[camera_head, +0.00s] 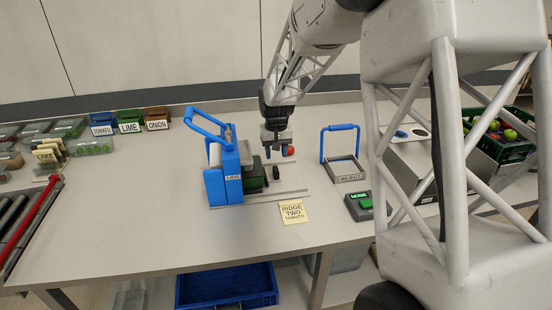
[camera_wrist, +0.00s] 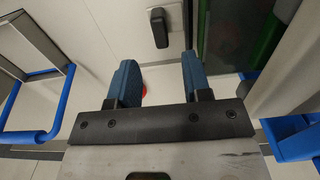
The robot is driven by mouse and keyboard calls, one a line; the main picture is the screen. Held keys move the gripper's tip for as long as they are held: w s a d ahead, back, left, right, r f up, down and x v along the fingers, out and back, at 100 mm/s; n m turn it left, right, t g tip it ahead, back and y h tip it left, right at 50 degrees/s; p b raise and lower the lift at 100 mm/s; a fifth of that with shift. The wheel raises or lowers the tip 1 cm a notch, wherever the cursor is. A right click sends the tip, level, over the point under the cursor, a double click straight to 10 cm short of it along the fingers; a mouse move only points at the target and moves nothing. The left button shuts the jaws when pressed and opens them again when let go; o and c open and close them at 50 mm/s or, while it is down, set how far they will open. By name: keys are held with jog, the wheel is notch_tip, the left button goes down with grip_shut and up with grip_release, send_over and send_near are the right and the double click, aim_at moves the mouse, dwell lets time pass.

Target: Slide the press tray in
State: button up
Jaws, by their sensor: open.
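The blue press (camera_head: 225,170), labelled LIDS, stands on the bench with its blue lever raised at the back. A dark green-edged tray block (camera_head: 256,178) shows at its right side, beside grey rails along the bench. A small black upright handle (camera_head: 277,173) stands just right of that block; it also shows beyond the fingertips in the wrist view (camera_wrist: 159,28). My gripper (camera_head: 278,150) is above and behind the handle, open and empty. In the wrist view its blue fingertips (camera_wrist: 158,78) are spread, apart from the handle. How handle and tray join is unclear.
A blue-handled REJECT frame (camera_head: 349,178) stands to the right, with a green-button box (camera_head: 362,205) in front of it. A yellow RIDGE TWO TOMATO note (camera_head: 293,212) lies before the press. Something red (camera_head: 289,151) is by my fingers.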

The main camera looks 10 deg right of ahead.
jog(key=shift+r, duration=0.1)
jog(key=shift+c, duration=0.3)
jog(key=shift+d, duration=0.15)
jog(key=c, duration=0.5)
jog(key=shift+d+m, duration=0.15)
jog(key=shift+m, duration=0.25)
jog(key=shift+c, duration=1.1)
jog(key=shift+d+r+m, duration=0.15)
jog(key=shift+d+m, duration=0.15)
jog(key=shift+m, duration=0.1)
grip_shut()
jog(key=d+r+m+y, duration=0.3)
jog(key=d+m, duration=0.6)
jog(key=m, duration=0.7)
jog(key=shift+s+d+r+y, duration=0.2)
jog(key=shift+d+r+y, duration=0.1)
jog(key=shift+y, duration=0.4)
